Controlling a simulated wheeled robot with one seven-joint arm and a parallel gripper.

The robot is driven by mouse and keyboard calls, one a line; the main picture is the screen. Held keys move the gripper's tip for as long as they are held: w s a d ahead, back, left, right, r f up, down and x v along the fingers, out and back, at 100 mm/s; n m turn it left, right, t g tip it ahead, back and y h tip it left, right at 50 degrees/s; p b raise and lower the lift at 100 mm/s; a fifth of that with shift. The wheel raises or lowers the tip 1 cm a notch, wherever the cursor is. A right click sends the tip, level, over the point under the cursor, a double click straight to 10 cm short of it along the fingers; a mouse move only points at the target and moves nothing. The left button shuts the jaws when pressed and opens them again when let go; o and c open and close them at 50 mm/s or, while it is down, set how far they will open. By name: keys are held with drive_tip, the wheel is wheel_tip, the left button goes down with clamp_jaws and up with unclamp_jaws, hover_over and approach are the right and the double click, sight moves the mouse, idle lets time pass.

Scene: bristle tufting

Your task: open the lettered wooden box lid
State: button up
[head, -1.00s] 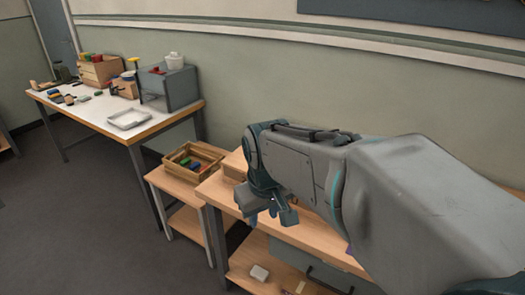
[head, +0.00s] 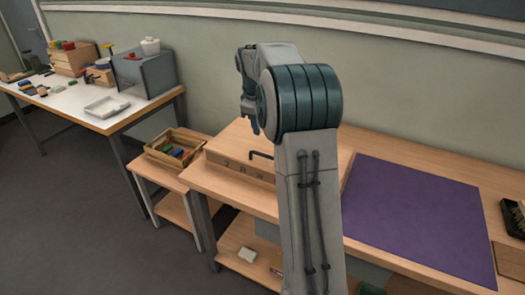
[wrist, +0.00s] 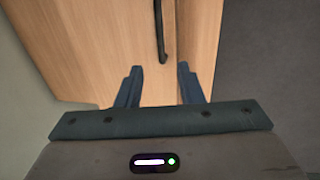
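The lettered wooden box (head: 238,167) sits at the left end of the workbench, with dark letters along its front. Its lid (head: 228,136) looks shut, and a black bar handle (head: 262,155) shows at its front, partly hidden by my arm. My gripper (head: 250,112) is above the box, mostly hidden behind my arm in the head view. In the wrist view my gripper (wrist: 157,84) is open, its two fingers apart with nothing between them. Ahead of the fingers are a pale wooden surface (wrist: 110,45) and the black handle (wrist: 161,35), apart from the fingertips.
A purple mat (head: 415,220) lies on the workbench right of my arm. A wooden crate (head: 176,148) with coloured pieces stands on a low side table at left. A white-topped table (head: 75,105) with tools and boxes is farther back.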

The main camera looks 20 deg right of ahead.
sight(264, 155)
drive_tip(key=f, duration=0.4)
drive_tip(key=w+d+f, duration=0.1)
drive_tip(key=f, duration=0.3)
drive_tip(key=d+f, duration=0.1)
drive_tip(key=f, duration=0.3)
drive_tip(key=shift+w+f+p, duration=0.25)
drive_tip(key=shift+p, duration=0.05)
